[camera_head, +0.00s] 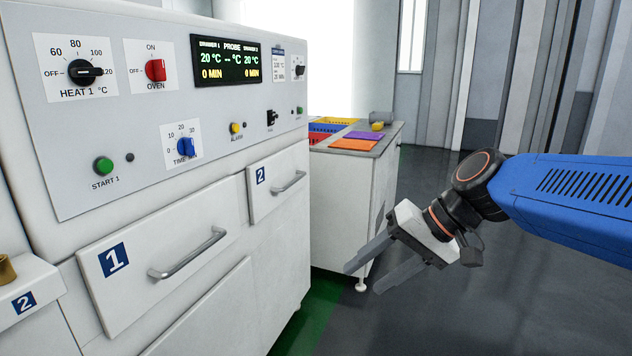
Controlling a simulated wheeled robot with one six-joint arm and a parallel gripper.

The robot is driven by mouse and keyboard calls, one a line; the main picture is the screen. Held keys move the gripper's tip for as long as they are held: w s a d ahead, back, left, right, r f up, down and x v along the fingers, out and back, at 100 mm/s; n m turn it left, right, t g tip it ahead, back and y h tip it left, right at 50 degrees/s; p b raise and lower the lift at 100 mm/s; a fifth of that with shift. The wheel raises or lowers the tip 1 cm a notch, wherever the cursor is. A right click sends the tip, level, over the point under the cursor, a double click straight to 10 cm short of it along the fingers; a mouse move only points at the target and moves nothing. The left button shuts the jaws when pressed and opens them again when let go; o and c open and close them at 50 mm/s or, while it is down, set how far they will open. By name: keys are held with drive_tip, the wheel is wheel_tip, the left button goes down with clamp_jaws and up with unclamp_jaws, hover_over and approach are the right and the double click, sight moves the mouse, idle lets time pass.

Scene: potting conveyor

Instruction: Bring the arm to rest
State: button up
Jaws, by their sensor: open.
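My gripper (366,277) is at the end of my blue arm (575,198), which reaches in from the right edge. Its two grey fingers point down and to the left, with a clear gap between them. Nothing is between the fingers. The gripper is over the dark floor, in front of a white cabinet and apart from the oven panel at left, as far as this view shows.
A white oven unit (75,200) with knobs, a display (226,61) and two handled drawers, 1 (160,262) and 2 (278,182), fills the left. A bench (385,143) behind holds coloured trays (352,145). The floor (450,315) at right is clear.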

drive_tip(key=s+d+f+t+h, duration=0.1)
drive_tip(key=s+d+f+h, duration=0.3)
drive_tip(key=d, duration=0.5)
drive_tip(key=s+d+f+t+h, duration=0.1)
drive_tip(key=s+d+f+h, duration=0.2)
drive_tip(key=s+d+f, duration=0.4)
drive_tip(key=shift+s+d+f+t+h, duration=0.35)
drive_tip(key=shift+s+d+h, duration=0.1)
drive_tip(key=shift+d, duration=0.8)
